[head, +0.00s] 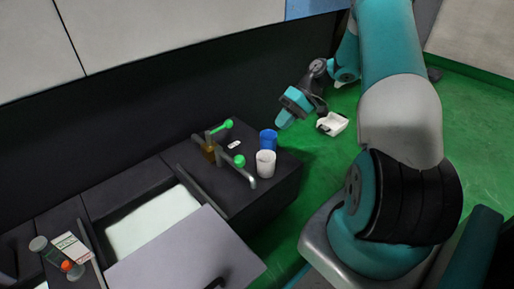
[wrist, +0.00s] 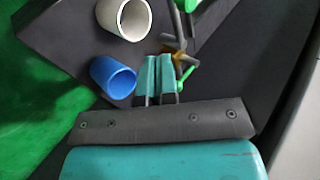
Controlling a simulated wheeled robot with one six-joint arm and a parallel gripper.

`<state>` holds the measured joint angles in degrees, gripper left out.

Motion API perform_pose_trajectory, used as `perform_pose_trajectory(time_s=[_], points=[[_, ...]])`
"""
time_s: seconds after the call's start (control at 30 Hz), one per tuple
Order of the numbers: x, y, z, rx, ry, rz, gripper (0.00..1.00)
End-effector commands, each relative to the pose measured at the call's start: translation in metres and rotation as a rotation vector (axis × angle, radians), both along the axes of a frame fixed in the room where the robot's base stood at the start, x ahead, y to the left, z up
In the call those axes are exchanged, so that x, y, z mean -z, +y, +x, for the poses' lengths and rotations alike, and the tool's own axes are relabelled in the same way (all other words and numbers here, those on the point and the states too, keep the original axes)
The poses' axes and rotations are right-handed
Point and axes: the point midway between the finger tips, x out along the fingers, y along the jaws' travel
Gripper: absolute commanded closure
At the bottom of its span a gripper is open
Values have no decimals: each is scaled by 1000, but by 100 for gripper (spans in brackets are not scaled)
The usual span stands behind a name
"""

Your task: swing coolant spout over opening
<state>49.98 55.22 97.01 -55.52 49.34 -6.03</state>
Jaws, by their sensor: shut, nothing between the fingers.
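The coolant spout is a grey pipe (head: 226,166) on a brass-coloured base (head: 209,152), with green knobs on its arms, on the dark worktop. Its bent tip points down beside the white cup, to the right of the pale opening (head: 150,222) and apart from it. In the wrist view, the brass part (wrist: 178,52) and grey pipes lie just beyond the fingertips. My gripper (head: 281,121) is shut and empty, above and right of the blue cup in the head view. In the wrist view, its teal fingers (wrist: 161,58) are together; contact with the spout cannot be told.
A blue cup (head: 268,138) and a white cup (head: 265,164) stand near the worktop's right end. A grey panel (head: 185,260) lies in front of the opening. A white tray (head: 332,124) is on the green floor. Bottles and a label (head: 70,247) sit at lower left.

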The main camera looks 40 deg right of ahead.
Motion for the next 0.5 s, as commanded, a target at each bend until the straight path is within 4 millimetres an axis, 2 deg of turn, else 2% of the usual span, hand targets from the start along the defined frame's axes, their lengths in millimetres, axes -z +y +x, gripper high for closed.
perform_pose_trajectory(time_s=[0.17, 0.5], points=[[18, 15, 2, -1, 1, 1, 100], [69, 67, 8, -3, 1, 0, 100]])
